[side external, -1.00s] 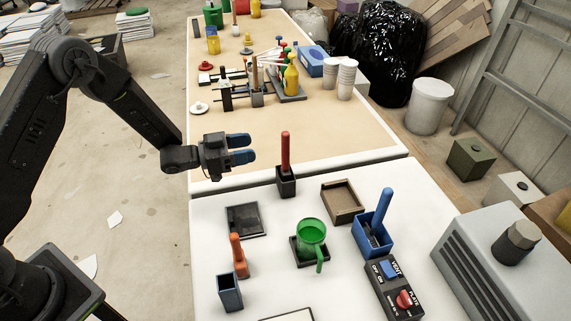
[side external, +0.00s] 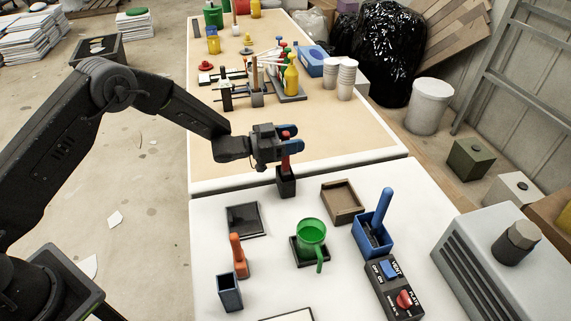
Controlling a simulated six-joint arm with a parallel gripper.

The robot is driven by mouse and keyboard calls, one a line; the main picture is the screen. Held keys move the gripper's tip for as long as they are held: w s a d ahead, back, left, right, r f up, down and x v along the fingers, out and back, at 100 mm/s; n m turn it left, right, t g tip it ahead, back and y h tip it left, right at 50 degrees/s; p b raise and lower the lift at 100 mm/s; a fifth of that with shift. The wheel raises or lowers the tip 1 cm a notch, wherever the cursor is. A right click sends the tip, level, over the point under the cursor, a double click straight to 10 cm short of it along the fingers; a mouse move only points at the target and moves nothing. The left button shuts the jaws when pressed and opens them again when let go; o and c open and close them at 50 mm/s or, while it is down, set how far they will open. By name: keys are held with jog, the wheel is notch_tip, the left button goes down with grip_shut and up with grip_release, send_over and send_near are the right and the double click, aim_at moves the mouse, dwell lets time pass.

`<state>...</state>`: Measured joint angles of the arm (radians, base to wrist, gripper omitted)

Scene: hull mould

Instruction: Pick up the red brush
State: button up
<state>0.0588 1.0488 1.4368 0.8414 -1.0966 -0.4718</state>
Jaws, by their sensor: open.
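The red brush (side external: 285,162) stands upright with its lower end in a small black holder (side external: 286,185) at the back edge of the white table. My gripper (side external: 292,139) is open at the brush's handle, with its blue fingertips on either side of the upper part. The top of the handle shows above and between the fingers. Part of the handle is hidden by the near finger. I cannot tell whether either finger touches it.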

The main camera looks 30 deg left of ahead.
grip_shut()
dwell(0.5)
jog(key=shift+r, duration=0.1)
